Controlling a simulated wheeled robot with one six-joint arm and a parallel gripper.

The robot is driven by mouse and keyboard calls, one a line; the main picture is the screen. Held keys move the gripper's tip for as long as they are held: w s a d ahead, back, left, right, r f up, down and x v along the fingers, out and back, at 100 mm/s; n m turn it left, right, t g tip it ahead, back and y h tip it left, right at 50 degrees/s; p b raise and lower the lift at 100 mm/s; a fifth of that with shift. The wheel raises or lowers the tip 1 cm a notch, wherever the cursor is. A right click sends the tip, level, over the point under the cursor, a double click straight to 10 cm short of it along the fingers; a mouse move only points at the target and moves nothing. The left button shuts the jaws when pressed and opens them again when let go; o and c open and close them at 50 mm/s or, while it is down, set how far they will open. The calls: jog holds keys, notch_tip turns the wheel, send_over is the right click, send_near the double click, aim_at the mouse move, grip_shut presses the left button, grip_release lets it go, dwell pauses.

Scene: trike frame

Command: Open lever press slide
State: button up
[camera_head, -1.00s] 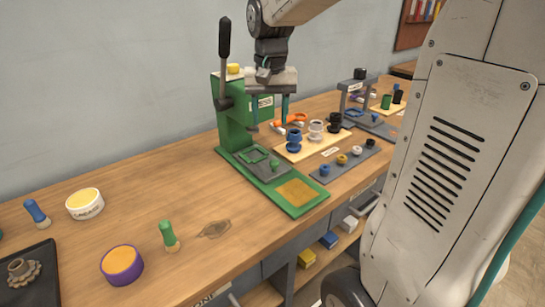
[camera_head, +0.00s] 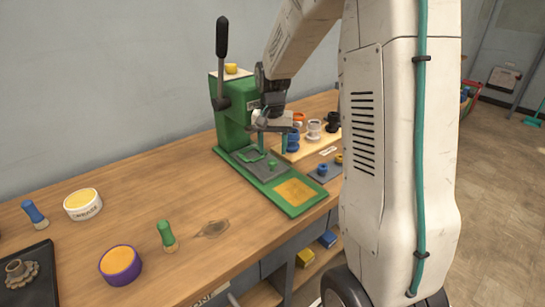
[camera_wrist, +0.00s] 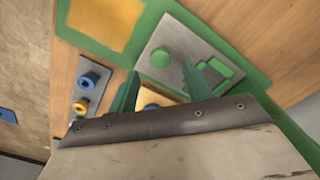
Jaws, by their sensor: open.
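The green lever press (camera_head: 233,112) stands on the bench, its black lever (camera_head: 222,45) upright at the left. Its slide, a grey plate (camera_head: 252,161) with a green knob (camera_head: 272,163), lies on the green base in front of the column. The wrist view shows the slide plate (camera_wrist: 187,36) and the round knob (camera_wrist: 160,58) just beyond my fingertips. My gripper (camera_head: 274,152) is open and empty, pointing down above the slide near the knob. In the wrist view my two green fingers (camera_wrist: 160,76) stand apart, with the knob ahead of the gap between them.
A yellow pad (camera_head: 294,191) lies on the front of the press base. Right of it are a grey tray (camera_head: 323,172) with small rings and a wooden board (camera_head: 318,150) with cups.

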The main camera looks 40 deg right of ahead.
aim_at(273, 161)
jog(key=shift+f, duration=2.05)
